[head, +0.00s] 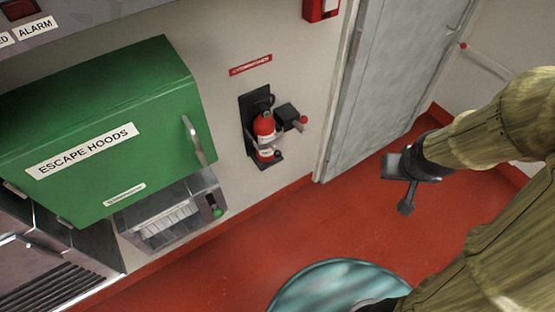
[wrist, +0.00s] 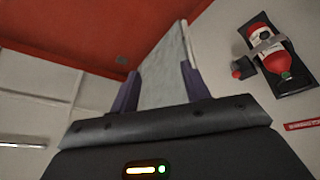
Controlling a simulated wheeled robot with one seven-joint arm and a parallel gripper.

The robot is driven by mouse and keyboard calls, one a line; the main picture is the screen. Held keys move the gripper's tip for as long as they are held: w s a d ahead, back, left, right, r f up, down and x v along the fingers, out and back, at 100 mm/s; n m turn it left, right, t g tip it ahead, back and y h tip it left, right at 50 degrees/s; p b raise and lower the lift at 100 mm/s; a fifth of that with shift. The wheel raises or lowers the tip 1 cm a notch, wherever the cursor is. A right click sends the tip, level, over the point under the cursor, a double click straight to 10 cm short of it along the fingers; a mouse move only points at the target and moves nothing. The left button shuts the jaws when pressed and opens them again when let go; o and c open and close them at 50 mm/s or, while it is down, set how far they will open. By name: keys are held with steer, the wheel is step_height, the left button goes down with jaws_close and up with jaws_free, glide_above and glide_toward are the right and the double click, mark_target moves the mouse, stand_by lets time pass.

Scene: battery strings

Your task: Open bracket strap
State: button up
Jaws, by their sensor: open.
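A red fire extinguisher (head: 265,128) hangs upright in a black wall bracket (head: 247,108). A grey strap (head: 268,138) crosses its body, with a black block (head: 287,115) and a red-tipped lever (head: 303,120) at its right. In the wrist view the extinguisher (wrist: 280,57) appears upside down at upper right, with the grey strap (wrist: 264,47) across it and the red knob (wrist: 237,73) beside it. The strap appears closed around the extinguisher. My gripper (head: 402,190) is open and empty, well right of the bracket; its fingers also show in the wrist view (wrist: 160,88).
A grey door (head: 385,90) stands right of the bracket. A green escape hoods cabinet (head: 110,125) with a handle is at left, above a metal box (head: 175,215) with a green knob.

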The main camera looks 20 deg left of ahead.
mark_target(277, 153)
steer(key=w+a+f+n+t+y+b, duration=0.2)
steer(key=w+a+f+b, duration=0.25)
steer(key=f+b, duration=0.3)
steer(key=w+a+f+n+t+y+b, duration=0.25)
steer(key=w+f+b, duration=0.3)
steer(key=f, duration=0.35)
steer(key=s+a+f+n+y+b, duration=0.3)
steer(key=a+f+y+b, duration=0.5)
steer(key=a+y+b, duration=0.3)
steer(key=shift+a+f+n+b, duration=0.25)
steer(key=shift+f+n+b, duration=0.2)
steer(key=shift+b, duration=0.65)
steer(key=b+x, duration=0.2)
steer(key=x, duration=1.5)
steer(key=shift+s+a, duration=0.1)
steer(key=shift+a, duration=0.15)
steer(key=shift+c, duration=0.5)
jaws_close()
